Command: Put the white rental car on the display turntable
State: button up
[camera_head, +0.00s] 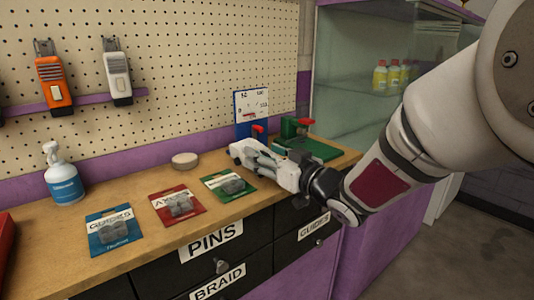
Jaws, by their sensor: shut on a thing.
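My gripper (262,160) reaches in from the right, low over the right part of the wooden counter. It is shut on a small white thing at its fingertips, which looks like the white rental car (241,149); the fingers hide part of it. I cannot tell whether it touches the counter.
Blue (113,231), red (177,205) and green (228,186) parts packs lie along the front. A white pump bottle (63,177) stands at left. A green fixture with red knobs (305,142) and an upright card (251,108) stand behind my gripper. A pegboard (200,60) backs the counter.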

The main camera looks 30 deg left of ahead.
jog(key=s+d+r, duration=0.1)
jog(key=s+d, duration=0.5)
jog(key=s, duration=0.4)
jog(key=w+d+f+m+t+h, duration=0.35)
jog(key=w+d, duration=0.35)
jog(key=d, duration=0.4)
jog(key=w+d+f+m+t+h, duration=0.4)
jog(key=w+d, duration=0.3)
jog(key=d, duration=0.4)
jog(key=w+d+f+m+t+h, duration=0.1)
jog(key=d+f+m+t+h, duration=0.2)
jog(key=d, duration=0.7)
jog(key=w+d+m+t+h, duration=0.1)
jog(key=d+m+h, duration=0.2)
jog(key=d+h, duration=0.5)
jog(key=d+r+y+p, duration=0.2)
jog(key=d+r+p, duration=0.1)
jog(key=r+p, duration=1.45)
jog(key=s+f, duration=0.3)
jog(key=f, duration=0.4)
jog(key=s+f, duration=0.3)
jog(key=f, duration=0.4)
jog(key=shift+s+f, duration=0.3)
jog(key=shift+s, duration=0.05)
